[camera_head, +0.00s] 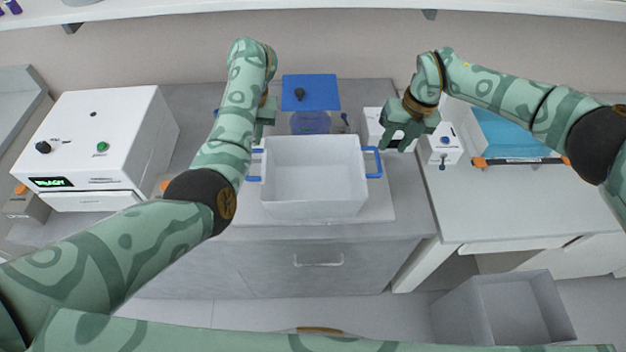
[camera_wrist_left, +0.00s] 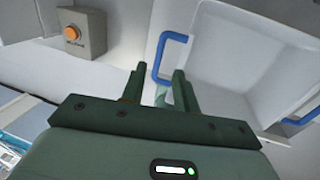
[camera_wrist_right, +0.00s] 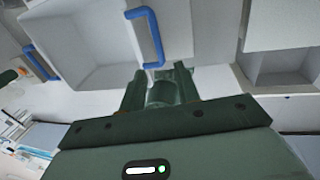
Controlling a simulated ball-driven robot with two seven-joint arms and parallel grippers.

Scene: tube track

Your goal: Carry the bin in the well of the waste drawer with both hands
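The white, open-topped, empty bin (camera_head: 315,205) stands on the counter in the middle of the head view. It has a blue handle on each side, the right one (camera_head: 375,162) and the left one (camera_head: 253,165). My right gripper (camera_head: 397,140) is open just beside the right handle; in the right wrist view that handle (camera_wrist_right: 152,38) lies ahead of the fingertips, apart from them. My left gripper (camera_wrist_left: 157,76) is open; the left handle (camera_wrist_left: 172,42) is close ahead of its fingers. In the head view my left arm partly hides it.
A closed drawer front with a handle (camera_head: 318,264) is below the counter. A grey open box (camera_head: 500,315) stands on the floor at lower right. A white machine (camera_head: 95,140) is at left. A blue-topped device (camera_head: 311,93) stands behind the bin.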

